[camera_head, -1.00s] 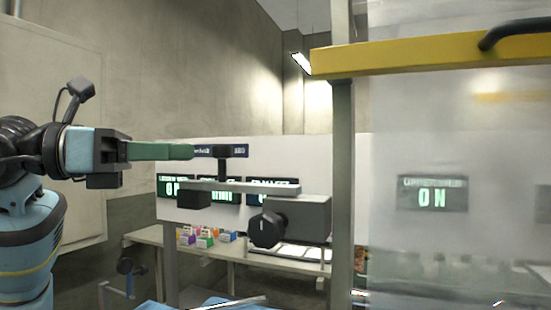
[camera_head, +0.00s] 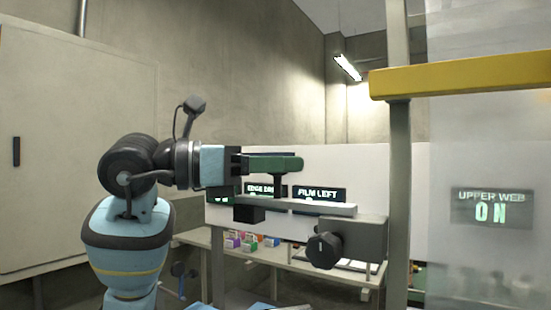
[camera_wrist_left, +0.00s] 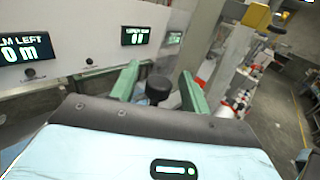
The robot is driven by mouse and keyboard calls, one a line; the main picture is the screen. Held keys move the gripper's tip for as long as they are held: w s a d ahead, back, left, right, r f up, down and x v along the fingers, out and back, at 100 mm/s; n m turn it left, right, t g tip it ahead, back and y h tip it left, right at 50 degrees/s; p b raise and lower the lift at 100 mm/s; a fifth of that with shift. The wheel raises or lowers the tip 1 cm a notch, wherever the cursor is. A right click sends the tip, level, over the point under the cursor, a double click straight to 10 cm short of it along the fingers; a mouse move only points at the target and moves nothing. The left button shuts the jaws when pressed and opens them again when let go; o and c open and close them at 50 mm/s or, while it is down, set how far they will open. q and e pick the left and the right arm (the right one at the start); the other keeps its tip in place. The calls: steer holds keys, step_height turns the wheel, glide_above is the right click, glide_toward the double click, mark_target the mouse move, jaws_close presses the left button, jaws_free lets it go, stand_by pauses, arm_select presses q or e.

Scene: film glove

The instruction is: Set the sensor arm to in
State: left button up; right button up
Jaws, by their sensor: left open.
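The sensor arm (camera_head: 320,208) is a flat grey bar reaching left from a grey housing (camera_head: 365,238) with a black knob. A black block (camera_head: 249,214) hangs under its left end, and a black post handle (camera_head: 278,187) rises from it. My left gripper (camera_head: 285,164) has green fingers and is level with the handle's top, hiding it in the head view. In the left wrist view the fingers (camera_wrist_left: 160,86) are open, with the black handle top (camera_wrist_left: 158,87) between them; I cannot tell whether they touch it. My right gripper is out of view.
A white panel (camera_head: 340,165) with lit displays stands behind the arm. A bench (camera_head: 222,248) with small coloured boxes (camera_head: 248,241) is below. At right are a grey post (camera_head: 398,170), a yellow bar (camera_head: 470,77) and a translucent sheet (camera_head: 465,150) before an "UPPER WEB ON" display.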

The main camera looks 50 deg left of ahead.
arm_select(q)
steer(key=shift+w, duration=0.15)
jaws_close()
stand_by(0.5)
